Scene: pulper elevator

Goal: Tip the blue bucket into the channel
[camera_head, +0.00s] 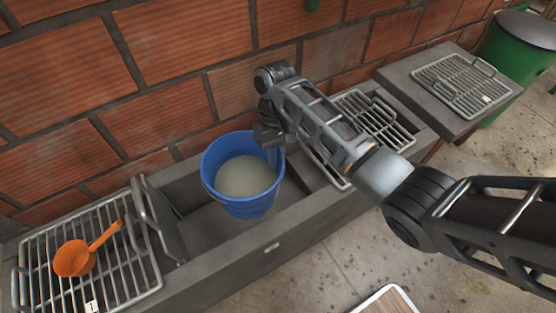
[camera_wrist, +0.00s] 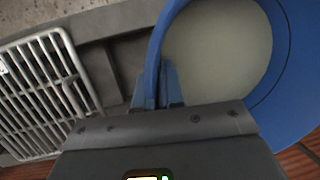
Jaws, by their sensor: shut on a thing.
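The blue bucket (camera_head: 248,208) is upright or nearly so over the open stretch of the grey channel (camera_head: 183,193), between two grates. It holds a cloudy grey-beige liquid. I cannot tell whether its base touches the channel. My gripper (camera_head: 273,152) comes down at the bucket's right back side and is shut on its rim. In the wrist view, my fingers (camera_wrist: 159,88) pinch the wall of the bucket (camera_wrist: 292,118), with the liquid just beyond them. The bucket hides part of the channel floor.
A metal grate (camera_head: 95,255) with an orange scoop (camera_head: 76,258) lies at the left. Another grate (camera_head: 385,117) lies right of the bucket. A raised block with a grate (camera_head: 462,82) and a green bin (camera_head: 515,50) stand farther right. A brick wall (camera_head: 180,60) runs close behind.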

